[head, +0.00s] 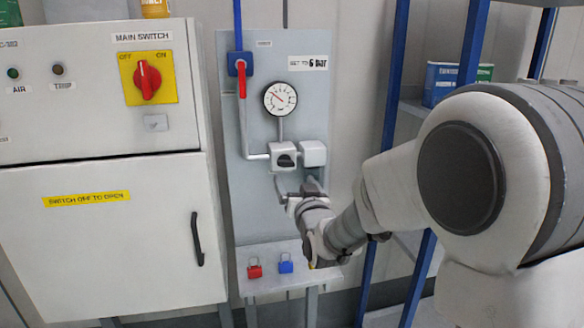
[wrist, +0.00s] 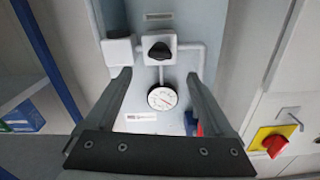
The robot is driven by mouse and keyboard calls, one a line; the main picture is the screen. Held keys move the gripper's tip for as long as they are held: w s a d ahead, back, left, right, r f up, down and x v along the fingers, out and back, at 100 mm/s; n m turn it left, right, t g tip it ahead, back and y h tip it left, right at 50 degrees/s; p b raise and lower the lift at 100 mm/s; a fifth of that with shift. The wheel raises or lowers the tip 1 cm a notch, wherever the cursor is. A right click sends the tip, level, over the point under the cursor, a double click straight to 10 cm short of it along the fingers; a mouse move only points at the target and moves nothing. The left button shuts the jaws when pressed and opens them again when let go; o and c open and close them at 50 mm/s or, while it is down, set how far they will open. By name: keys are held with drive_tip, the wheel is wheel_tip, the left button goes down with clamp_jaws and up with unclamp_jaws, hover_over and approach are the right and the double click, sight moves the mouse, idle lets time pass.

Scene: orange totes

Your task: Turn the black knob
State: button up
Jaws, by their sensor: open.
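The black knob (head: 285,160) sits on a white square box on the grey panel, below the round gauge (head: 280,98). In the wrist view, which looks upside down, the black knob (wrist: 159,50) is above the gauge (wrist: 162,98). My gripper (head: 296,184) is just below the knob box in the head view. In the wrist view my gripper (wrist: 158,75) has its two fingers spread wide, with nothing between the tips. The knob lies beyond the fingertips, roughly centred between them, and no contact shows. The gauge needle points to the upper left in the head view.
A white box (head: 313,153) adjoins the knob box. A red-handled valve (head: 242,80) is at the panel's upper left. A cabinet with a red main switch (head: 147,79) stands left. Red (head: 254,271) and blue padlocks (head: 286,264) are below. Blue shelving posts (head: 394,80) stand right.

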sight(287, 166)
drive_tip(key=x, duration=0.8)
drive_tip(key=shift+w+a, duration=0.1)
drive_tip(key=shift+w, duration=0.25)
drive_tip(key=shift+f, duration=0.1)
drive_tip(key=c, duration=1.4)
